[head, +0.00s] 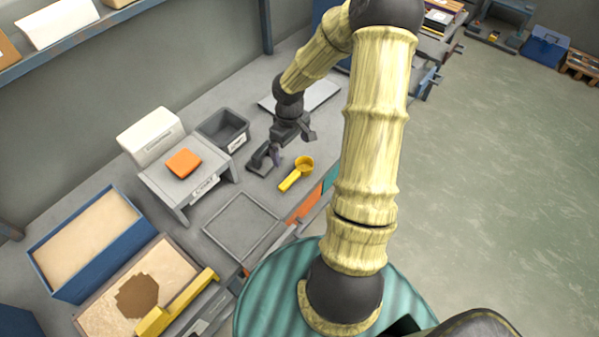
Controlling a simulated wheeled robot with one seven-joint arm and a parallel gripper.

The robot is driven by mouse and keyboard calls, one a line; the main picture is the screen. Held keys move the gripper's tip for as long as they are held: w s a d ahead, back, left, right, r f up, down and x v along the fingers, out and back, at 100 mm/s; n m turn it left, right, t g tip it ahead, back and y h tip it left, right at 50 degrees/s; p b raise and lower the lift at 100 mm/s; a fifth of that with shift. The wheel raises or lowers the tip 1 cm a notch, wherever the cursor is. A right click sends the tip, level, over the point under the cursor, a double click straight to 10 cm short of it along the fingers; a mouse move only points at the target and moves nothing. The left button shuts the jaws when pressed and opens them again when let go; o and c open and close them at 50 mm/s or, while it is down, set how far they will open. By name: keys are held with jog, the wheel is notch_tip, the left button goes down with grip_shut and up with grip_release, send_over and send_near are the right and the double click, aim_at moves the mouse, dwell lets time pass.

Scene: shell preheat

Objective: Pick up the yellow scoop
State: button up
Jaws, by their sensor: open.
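The yellow scoop (297,174) lies on the grey workbench (225,237) near its front edge. Its round cup is at the upper right and its handle points to the lower left. My gripper (270,160) is open and empty, just left of the scoop and apart from it in the picture. How high the gripper is above the bench I cannot tell.
Left of my gripper are a grey bin (222,130) and a small grey stand (165,190) bearing an orange block (183,163). A white box (150,135) stands behind. A flat grey tray (243,228), a sand-filled tray (100,307) and a blue box (95,245) are nearer.

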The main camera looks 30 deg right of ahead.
jog(key=shift+f, duration=0.15)
send_over(290, 178)
jog(key=f, duration=1.2)
jog(key=shift+s+d, duration=0.1)
jog(key=shift+s, duration=0.4)
jog(key=shift+w+f, duration=0.2)
jog(key=shift+f, duration=0.35)
jog(key=shift+w+f+p, duration=0.15)
jog(key=shift+f+p, duration=0.05)
jog(key=shift+f, duration=0.8)
jog(key=shift+w+f+p, duration=0.1)
jog(key=shift+f+p, duration=0.1)
jog(key=shift+f, duration=0.8)
